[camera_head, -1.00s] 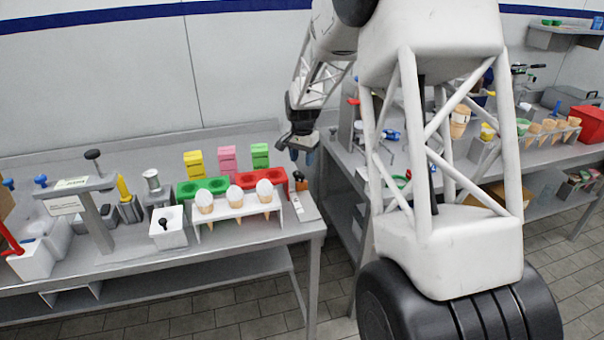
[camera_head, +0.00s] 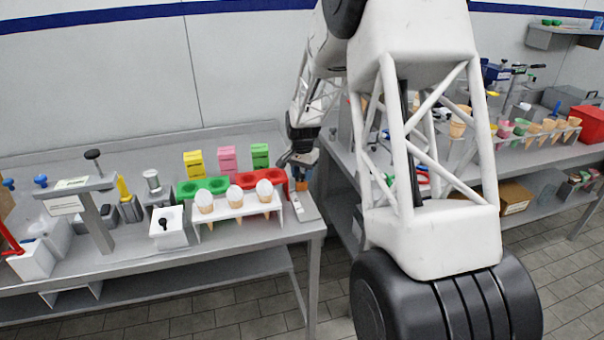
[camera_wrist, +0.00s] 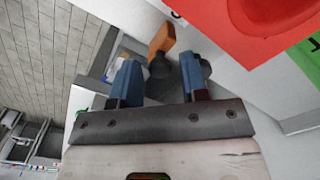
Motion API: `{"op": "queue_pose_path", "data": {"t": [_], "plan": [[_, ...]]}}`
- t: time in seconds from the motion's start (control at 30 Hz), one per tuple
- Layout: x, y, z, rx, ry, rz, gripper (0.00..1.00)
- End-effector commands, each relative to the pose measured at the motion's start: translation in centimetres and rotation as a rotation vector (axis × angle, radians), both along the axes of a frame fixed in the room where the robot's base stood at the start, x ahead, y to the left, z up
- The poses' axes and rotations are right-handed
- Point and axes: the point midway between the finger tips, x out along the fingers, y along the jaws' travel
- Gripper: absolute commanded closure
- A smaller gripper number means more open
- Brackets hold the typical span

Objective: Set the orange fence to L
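The orange fence (camera_wrist: 162,40) is a small orange block just beyond my fingertips in the wrist view, with a dark rounded knob (camera_wrist: 160,68) on its near side. In the head view the fence (camera_head: 302,186) is a small orange patch at the right end of the left bench, partly hidden by my gripper. My gripper (camera_wrist: 159,62) has its two blue fingers apart, with the knob between or just below them; contact cannot be told. It also shows above the fence in the head view (camera_head: 300,168). The letter L cannot be read.
A red holder (camera_head: 276,180) and a green holder (camera_head: 188,188) stand left of the fence. A white rack (camera_head: 240,210) with egg-topped cones is in front. The red holder (camera_wrist: 240,45) is close to my right finger. A grey plate (camera_head: 305,206) lies in front of the fence.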

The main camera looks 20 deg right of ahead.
Motion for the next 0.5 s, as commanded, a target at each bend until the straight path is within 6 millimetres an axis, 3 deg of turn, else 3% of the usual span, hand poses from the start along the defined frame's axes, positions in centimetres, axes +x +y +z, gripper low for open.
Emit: {"op": "queue_pose_path", "data": {"t": [0.03, 0.23, 0.5], "plan": [[0.00, 0.00, 0.00, 0.000, 0.000, 0.000, 0.67], [0.00, 0.00, 0.01, 0.000, 0.000, 0.000, 0.98], [-0.09, -0.01, 0.02, 0.000, 0.000, 0.000, 1.00]]}}
